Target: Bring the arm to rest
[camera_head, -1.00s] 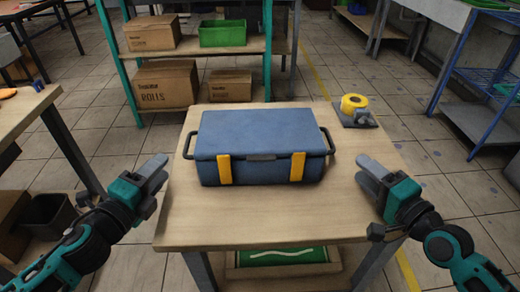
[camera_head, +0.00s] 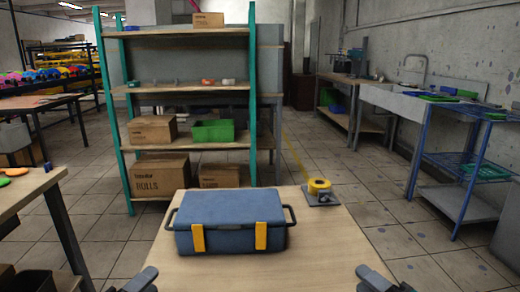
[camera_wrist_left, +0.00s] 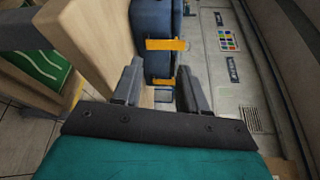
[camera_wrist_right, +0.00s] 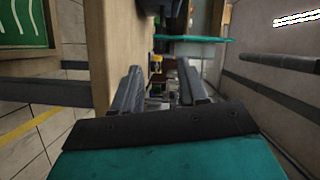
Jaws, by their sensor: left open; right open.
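My left gripper (camera_head: 142,281) shows only its tips at the bottom edge of the head view, left of the table's front. In the left wrist view its two fingers (camera_wrist_left: 160,88) stand apart with nothing between them. My right gripper (camera_head: 376,279) shows at the bottom edge, right of the table. In the right wrist view its fingers (camera_wrist_right: 160,88) are also apart and empty. Both arms are mostly out of the head view. A closed blue case (camera_head: 228,222) with yellow latches sits on the wooden table (camera_head: 325,258), clear of both grippers.
A yellow tape roll on a grey dispenser (camera_head: 320,192) stands at the table's back right corner. A shelf with teal posts (camera_head: 120,110) holds boxes and a green bin (camera_head: 212,131). A blue rack (camera_head: 455,170) stands right. Another table (camera_head: 22,190) is at left.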

